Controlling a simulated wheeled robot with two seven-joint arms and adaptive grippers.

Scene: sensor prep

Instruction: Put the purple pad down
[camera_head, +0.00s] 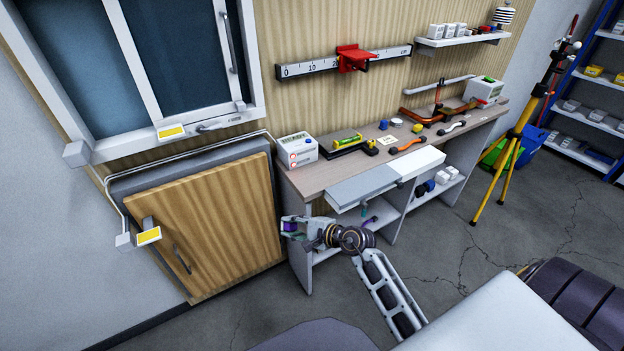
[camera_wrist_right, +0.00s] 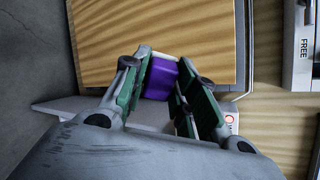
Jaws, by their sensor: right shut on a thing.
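The purple pad (camera_wrist_right: 161,78) is a small purple block held between the two fingers of my right gripper (camera_wrist_right: 163,84) in the right wrist view. In the head view my right gripper (camera_head: 292,228) is beside the left end of the workbench (camera_head: 312,182), in front of the wooden cabinet door's right edge. A bit of the purple pad (camera_head: 290,227) shows there between the fingers. The fingers hide part of the pad. My left gripper is in neither view.
A wooden cabinet door (camera_head: 208,232) stands left of the bench. A white box (camera_head: 297,149), a battery tester and several tools lie on the benchtop. A yellow tripod (camera_head: 515,135) stands at right. The middle floor is clear.

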